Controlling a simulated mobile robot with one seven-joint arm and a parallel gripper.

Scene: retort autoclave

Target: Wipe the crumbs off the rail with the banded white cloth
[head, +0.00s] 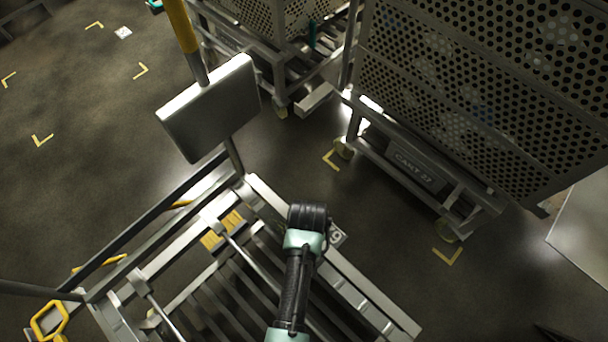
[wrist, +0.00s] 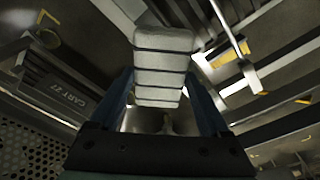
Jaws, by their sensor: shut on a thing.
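The banded white cloth (wrist: 164,62) is a pale block with several dark bands, seen large in the wrist view. My gripper (wrist: 160,78) is shut on it, with a blue finger on each side. In the head view my arm reaches over a metal frame with rails (head: 375,309); the gripper and cloth are hidden there behind my arm. I cannot tell which of the frame's rails is the task's rail, and no crumbs can be made out. Metal bars of the frame also show behind the cloth in the wrist view (wrist: 275,88).
A pale panel (head: 212,108) on a post stands at the frame's far corner. A perforated cart marked CART 27 (head: 418,170) stands at the right, and another perforated cart (head: 262,20) is at the back. Dark floor (head: 95,140) with yellow corner marks is open at left.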

